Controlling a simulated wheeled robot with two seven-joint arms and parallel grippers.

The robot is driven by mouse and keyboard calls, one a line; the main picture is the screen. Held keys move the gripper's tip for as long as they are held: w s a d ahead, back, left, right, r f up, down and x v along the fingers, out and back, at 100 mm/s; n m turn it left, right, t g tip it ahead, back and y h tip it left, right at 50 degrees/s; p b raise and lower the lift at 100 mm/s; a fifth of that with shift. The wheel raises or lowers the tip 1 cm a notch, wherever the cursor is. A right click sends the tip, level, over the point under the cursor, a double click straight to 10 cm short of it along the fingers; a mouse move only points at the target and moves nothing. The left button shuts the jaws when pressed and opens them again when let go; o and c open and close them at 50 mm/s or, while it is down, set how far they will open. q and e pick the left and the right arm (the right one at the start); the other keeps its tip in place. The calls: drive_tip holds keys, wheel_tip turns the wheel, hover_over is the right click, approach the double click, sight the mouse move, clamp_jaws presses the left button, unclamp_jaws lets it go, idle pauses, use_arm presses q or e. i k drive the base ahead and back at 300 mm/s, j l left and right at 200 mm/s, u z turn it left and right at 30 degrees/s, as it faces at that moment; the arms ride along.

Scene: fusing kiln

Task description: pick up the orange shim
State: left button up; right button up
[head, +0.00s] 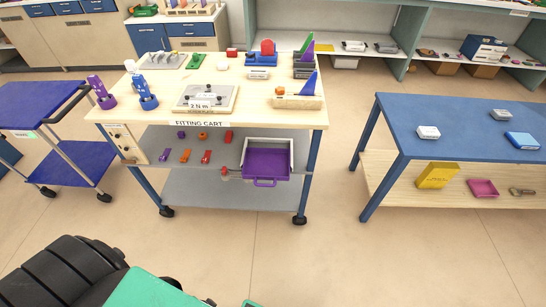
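Two small orange pieces lie on the grey shelf (150,142) under the top of the fitting cart. One orange piece (202,135) is in the back row and looks small and rounded. The other orange piece (185,155) is in the front row and looks longer. Both are too small to tell for sure which is the shim. Neither gripper shows in the head view.
Purple pieces (164,155) and red pieces (228,136) lie beside the orange ones. A purple drawer (266,163) hangs to their right. The cart's wooden top (130,112) is above the shelf. A blue table (450,110) stands right and a blue trolley (35,105) left.

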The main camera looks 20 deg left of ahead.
sight(184, 159)
drive_tip(key=j+u, duration=0.3)
drive_tip(key=i+j+u, duration=0.25)
drive_tip(key=j, duration=0.15)
drive_tip(key=j+u, duration=0.3)
drive_tip(key=i+j+u, duration=0.3)
drive_tip(key=k+j, duration=0.05)
drive_tip(key=k, duration=0.05)
